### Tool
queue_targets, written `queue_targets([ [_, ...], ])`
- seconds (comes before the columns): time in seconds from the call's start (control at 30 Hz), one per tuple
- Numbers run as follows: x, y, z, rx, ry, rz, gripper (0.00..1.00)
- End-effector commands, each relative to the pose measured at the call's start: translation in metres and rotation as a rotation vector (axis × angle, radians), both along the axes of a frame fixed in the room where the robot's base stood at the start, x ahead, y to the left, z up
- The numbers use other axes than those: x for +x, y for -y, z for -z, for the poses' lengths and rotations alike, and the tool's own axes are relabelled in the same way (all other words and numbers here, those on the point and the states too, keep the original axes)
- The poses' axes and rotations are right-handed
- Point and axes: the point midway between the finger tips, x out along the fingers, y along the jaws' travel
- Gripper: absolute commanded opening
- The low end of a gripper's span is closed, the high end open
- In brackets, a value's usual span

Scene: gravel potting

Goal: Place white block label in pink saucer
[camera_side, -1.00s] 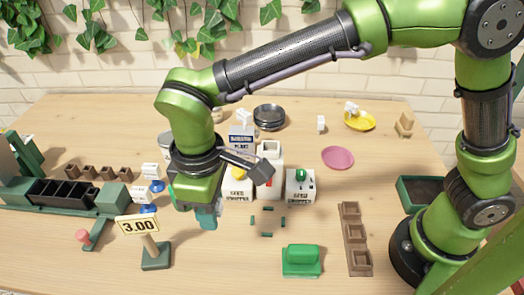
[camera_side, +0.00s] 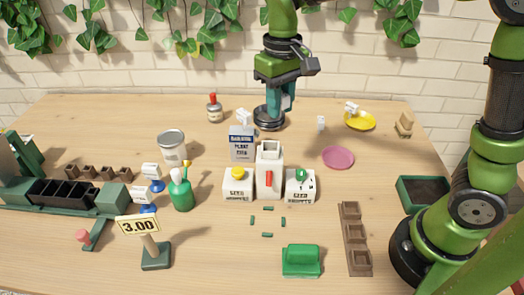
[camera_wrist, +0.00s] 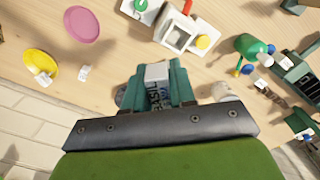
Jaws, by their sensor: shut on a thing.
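My gripper (camera_side: 280,104) is at the back of the table, above the black dishes. In the wrist view, my gripper (camera_wrist: 159,85) is shut on a white block (camera_wrist: 157,72), seen between the fingers. A pale sliver of it shows at the fingers in the side view. Dark lettering shows between the fingers; I cannot tell what it is printed on. The pink saucer (camera_side: 338,158) lies flat and empty to the right and nearer the front; it is also in the wrist view (camera_wrist: 82,24). Another small white block (camera_side: 320,123) stands on the table behind the saucer.
Black dishes (camera_side: 268,118) are below my gripper. The table around the pink saucer is mostly clear.

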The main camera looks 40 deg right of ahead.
Motion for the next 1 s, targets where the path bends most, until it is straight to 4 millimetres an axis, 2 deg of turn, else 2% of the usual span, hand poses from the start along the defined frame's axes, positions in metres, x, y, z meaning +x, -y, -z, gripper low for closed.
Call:
queue_targets([
  [0.03, -0.001, 0.030, -0.001, 0.000, 0.002, 0.097, 0.00],
  [0.1, -0.005, 0.064, 0.000, 0.001, 0.002, 0.214, 0.00],
  [0.2, -0.014, 0.104, 0.001, 0.003, 0.002, 0.356, 0.00],
  [0.4, -0.034, 0.157, 0.002, 0.006, 0.002, 0.564, 0.00],
  [0.63, -0.056, 0.195, 0.004, 0.010, 0.003, 0.727, 0.00],
  [1.0, -0.055, 0.191, 0.081, 0.009, -0.005, 0.710, 0.00],
])
